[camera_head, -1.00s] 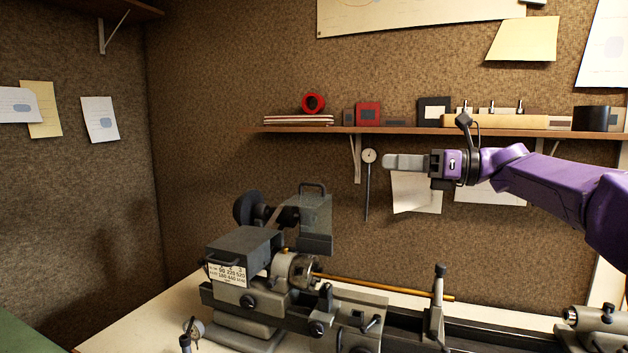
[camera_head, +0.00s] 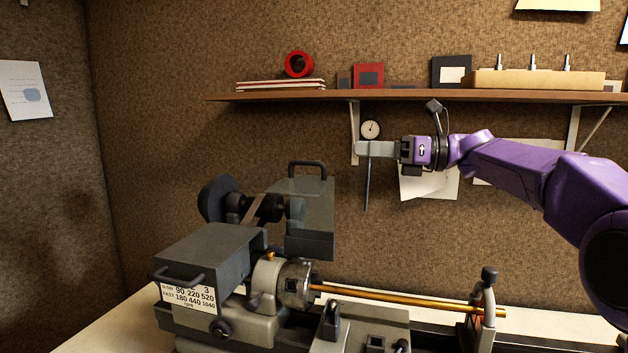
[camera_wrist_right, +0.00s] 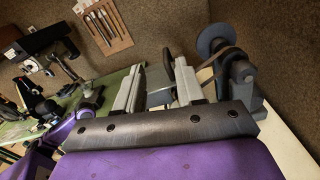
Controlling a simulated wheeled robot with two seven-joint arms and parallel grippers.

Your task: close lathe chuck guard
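The lathe chuck guard (camera_head: 312,205) is a grey, partly see-through plate with a dark handle (camera_head: 308,166) on top. It stands raised behind and above the chuck (camera_head: 295,284), which is uncovered. My right gripper (camera_head: 360,149) is in the air to the right of the handle and slightly above it, apart from it, pointing left. In the right wrist view, the two fingers of my right gripper (camera_wrist_right: 160,66) are spread and empty, with part of the guard (camera_wrist_right: 158,82) visible beyond the gap. My left gripper does not show in the head view.
A brass rod (camera_head: 400,299) runs right from the chuck to a rest (camera_head: 484,308). The headstock (camera_head: 210,256) is left of the chuck. A wall shelf (camera_head: 420,96) with several items is above my right gripper, and a dial gauge (camera_head: 370,130) hangs behind it.

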